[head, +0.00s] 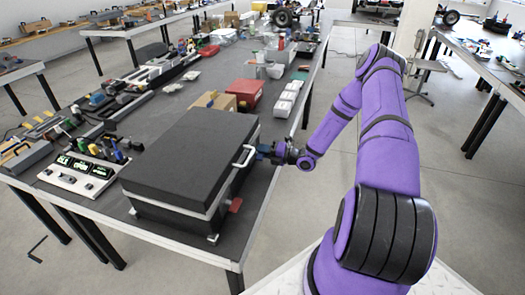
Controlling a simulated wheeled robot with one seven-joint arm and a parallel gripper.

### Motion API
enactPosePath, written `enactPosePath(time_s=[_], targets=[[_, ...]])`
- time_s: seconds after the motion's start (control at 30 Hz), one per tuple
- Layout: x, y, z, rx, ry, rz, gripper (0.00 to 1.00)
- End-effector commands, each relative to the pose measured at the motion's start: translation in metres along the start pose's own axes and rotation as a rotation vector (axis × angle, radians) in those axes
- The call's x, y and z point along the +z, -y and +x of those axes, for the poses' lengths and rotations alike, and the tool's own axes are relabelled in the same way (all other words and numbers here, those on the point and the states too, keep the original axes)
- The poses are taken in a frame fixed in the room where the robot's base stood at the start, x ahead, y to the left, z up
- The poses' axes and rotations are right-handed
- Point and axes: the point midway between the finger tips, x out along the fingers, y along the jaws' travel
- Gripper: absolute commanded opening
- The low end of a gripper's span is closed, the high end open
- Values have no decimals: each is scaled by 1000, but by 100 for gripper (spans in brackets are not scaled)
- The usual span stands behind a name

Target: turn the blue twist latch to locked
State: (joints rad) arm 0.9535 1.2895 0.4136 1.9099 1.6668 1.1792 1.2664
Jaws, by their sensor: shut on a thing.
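A large black case (190,150) with a pale metal band lies closed near the front of the dark table. Its right side faces my arm and carries a white handle (246,156). The blue twist latch (263,149) shows as a small blue patch beside the handle, mostly covered by my gripper. My gripper (270,152) is at the latch, coming from the right, and is shut on it. The latch's exact angle is too small to tell.
A red tab (235,205) shows low on the case's right side. A panel with green displays (78,172) stands left of the case. A cardboard box (213,101) and a red bin (246,94) stand behind it. The floor right of the table is open around my arm.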

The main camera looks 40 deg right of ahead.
Motion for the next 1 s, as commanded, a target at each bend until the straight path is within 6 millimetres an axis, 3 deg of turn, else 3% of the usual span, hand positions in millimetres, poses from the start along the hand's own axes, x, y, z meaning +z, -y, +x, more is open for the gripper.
enactPosePath(time_s=[0.43,1.0], targets=[[0,6,-1,-3,1,222,0],[-1,6,-1,-3,1,254,0]])
